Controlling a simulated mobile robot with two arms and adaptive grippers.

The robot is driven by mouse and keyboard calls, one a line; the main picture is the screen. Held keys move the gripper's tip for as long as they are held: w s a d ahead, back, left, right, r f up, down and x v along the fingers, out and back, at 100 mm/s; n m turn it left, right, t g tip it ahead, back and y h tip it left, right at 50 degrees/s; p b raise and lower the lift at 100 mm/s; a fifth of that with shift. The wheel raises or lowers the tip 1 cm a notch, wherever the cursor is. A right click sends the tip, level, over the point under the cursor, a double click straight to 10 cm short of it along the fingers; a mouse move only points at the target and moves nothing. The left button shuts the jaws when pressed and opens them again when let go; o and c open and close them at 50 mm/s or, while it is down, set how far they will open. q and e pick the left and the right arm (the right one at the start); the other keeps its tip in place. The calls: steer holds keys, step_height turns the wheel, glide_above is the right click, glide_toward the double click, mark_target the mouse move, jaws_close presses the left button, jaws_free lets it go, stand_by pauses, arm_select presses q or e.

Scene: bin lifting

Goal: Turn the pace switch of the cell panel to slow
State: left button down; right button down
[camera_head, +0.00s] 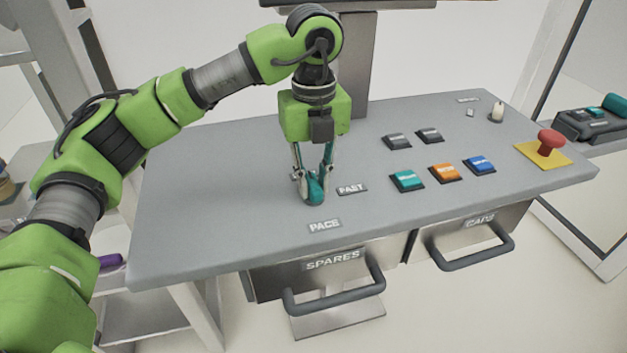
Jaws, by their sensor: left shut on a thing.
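My left gripper (313,178) reaches down from above onto the cell panel (215,190). Its fingers are shut on the teal pace switch (316,192), which stands on the panel's left half. A PACE label (324,225) lies in front of the switch and a FAST label (352,189) lies to its right. No slow label shows; the gripper covers part of the area around the switch. The fingers also hide much of the knob, so I cannot tell its exact setting. My right gripper is not in view.
Teal (407,181), orange (445,173) and blue (479,165) buttons sit right of the switch, with two dark buttons behind. A red mushroom button (550,141) stands on a yellow plate. A SPARES drawer (318,270) and another drawer (472,232) have protruding handles. The panel's left part is clear.

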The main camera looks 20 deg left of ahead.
mark_target(314, 183)
arm_select(q)
steer(key=shift+w+r, duration=0.1)
steer(key=shift+r, duration=0.05)
steer(key=c, duration=1.9)
jaws_free()
step_height(314, 183, up, 12)
steer(key=shift+f, duration=0.1)
